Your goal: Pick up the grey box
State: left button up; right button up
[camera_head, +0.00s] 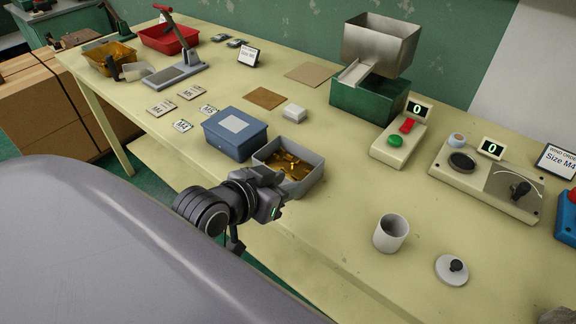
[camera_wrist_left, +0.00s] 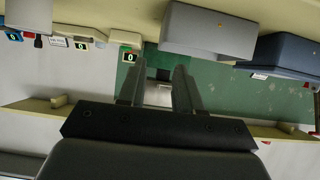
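The grey box (camera_head: 318,172) is an open-topped bin holding brass-coloured parts, standing on the table near its front edge. In the left wrist view the grey box (camera_wrist_left: 207,32) shows at the top, above and right of the fingers. My left gripper (camera_head: 274,184) is at the near side of the box, low by the table's front edge, and partly covers the box's near corner. In the left wrist view its two fingers (camera_wrist_left: 160,85) stand apart with nothing between them. I cannot tell whether it touches the box. My right gripper is not in view.
A blue lidded box (camera_head: 234,140) stands close on the left of the grey box. A small white block (camera_head: 294,113) lies behind it. A white cup (camera_head: 391,233) and a knobbed lid (camera_head: 452,270) are to the right. The table between the grey box and cup is clear.

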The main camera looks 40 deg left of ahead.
aim_at(313, 171)
pick_arm(q)
jog(key=shift+x, duration=5.8)
jog(key=shift+a, duration=0.1)
grip_shut()
jog(key=shift+w+r, duration=0.1)
jog(key=shift+r, duration=0.15)
